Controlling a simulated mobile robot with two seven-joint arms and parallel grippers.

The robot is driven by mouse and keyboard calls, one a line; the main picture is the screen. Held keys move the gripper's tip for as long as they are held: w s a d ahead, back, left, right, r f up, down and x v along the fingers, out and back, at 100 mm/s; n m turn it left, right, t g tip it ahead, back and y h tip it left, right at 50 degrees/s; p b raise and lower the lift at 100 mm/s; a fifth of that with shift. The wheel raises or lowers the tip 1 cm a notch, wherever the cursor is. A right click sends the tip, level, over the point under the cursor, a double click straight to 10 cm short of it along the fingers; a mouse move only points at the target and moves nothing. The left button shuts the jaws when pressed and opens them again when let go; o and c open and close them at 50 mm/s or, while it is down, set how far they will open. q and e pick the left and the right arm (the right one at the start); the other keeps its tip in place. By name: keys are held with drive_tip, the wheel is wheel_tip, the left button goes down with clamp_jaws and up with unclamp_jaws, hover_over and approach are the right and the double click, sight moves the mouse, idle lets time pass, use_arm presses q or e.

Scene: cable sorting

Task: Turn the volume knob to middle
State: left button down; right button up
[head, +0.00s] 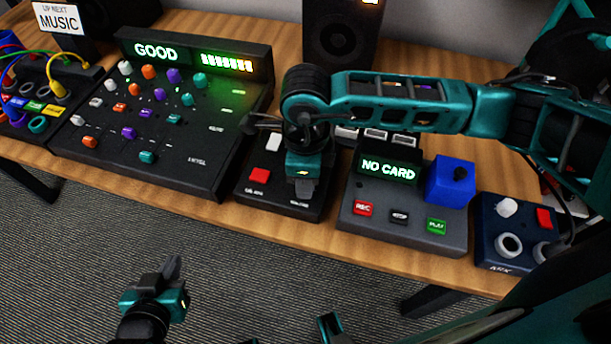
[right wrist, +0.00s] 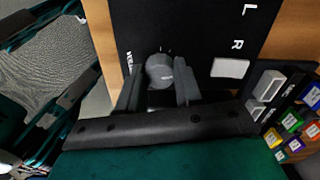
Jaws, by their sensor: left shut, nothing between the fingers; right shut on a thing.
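The volume knob (right wrist: 158,70) is a round grey knob with a pale mark on its face, on a black box; small tick marks show beside it. My right gripper (right wrist: 157,87) has a finger on each side of the knob and is shut on it. In the head view the black box (head: 247,192) has a red button, and my right gripper (head: 303,190) is over its front right part and hides the knob. My left gripper (head: 168,283) is shut and empty, low in front of the table and away from the box.
A mixer (head: 190,150) with several coloured knobs stands left of the box. A recorder (head: 400,226) with a "NO CARD" screen and a blue block (head: 450,183) stands to its right. A dark blue box (head: 515,232) is further right. A speaker (head: 338,40) stands behind.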

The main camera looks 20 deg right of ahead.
use_arm(q)
drive_tip(key=shift+f, duration=0.15)
use_arm(e)
drive_tip(key=shift+m, duration=0.9)
drive_tip(key=o, duration=1)
drive_tip(key=shift+o, duration=0.2)
use_arm(q)
drive_tip(key=shift+s+a+p, duration=0.2)
drive_tip(key=shift+a+p, duration=0.05)
drive_tip(key=shift+p, duration=0.05)
use_arm(e)
wheel_tip(320, 180, up, 13)
use_arm(q)
drive_tip(key=shift+r, duration=0.2)
use_arm(e)
drive_tip(key=shift+f, duration=0.1)
